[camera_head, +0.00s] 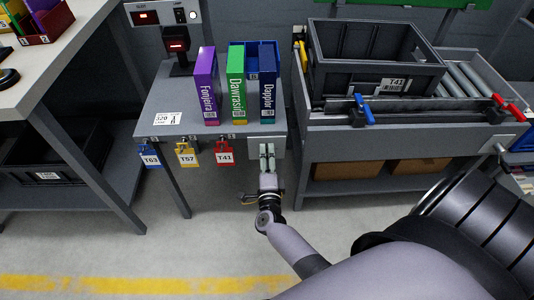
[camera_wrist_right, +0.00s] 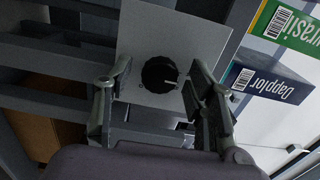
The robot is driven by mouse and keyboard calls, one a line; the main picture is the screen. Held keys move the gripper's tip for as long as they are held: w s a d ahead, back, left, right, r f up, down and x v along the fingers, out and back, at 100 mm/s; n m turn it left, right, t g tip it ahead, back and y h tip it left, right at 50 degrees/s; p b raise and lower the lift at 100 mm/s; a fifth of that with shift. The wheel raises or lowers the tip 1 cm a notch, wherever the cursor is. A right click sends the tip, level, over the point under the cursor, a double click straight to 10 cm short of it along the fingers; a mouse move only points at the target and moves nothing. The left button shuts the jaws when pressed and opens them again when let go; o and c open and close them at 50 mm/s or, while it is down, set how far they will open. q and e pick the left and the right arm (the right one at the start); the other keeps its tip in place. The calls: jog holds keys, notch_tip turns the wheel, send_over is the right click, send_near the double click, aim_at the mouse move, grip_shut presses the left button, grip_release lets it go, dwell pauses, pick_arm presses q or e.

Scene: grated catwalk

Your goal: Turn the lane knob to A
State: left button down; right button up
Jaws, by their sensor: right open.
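The lane knob (camera_wrist_right: 159,74) is a round black dial on a pale square plate (camera_wrist_right: 150,38). A white mark on it points toward the right in the wrist view. No lane letters are readable. In the head view the plate (camera_head: 279,152) hangs at the table's front right corner, with the knob hidden. My right gripper (camera_head: 267,158) is in front of it; in the wrist view its open fingers (camera_wrist_right: 160,77) stand on either side of the knob, with visible gaps. My left gripper is not in view.
The grey table (camera_head: 161,101) holds purple, green and blue boxes. Blue, yellow and red tags, including T41 (camera_head: 225,155), hang from its front edge. A roller conveyor (camera_head: 467,82) with a dark tote (camera_head: 345,72) stands to the right. Open floor lies in front.

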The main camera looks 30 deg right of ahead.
jog(key=v, duration=1.2)
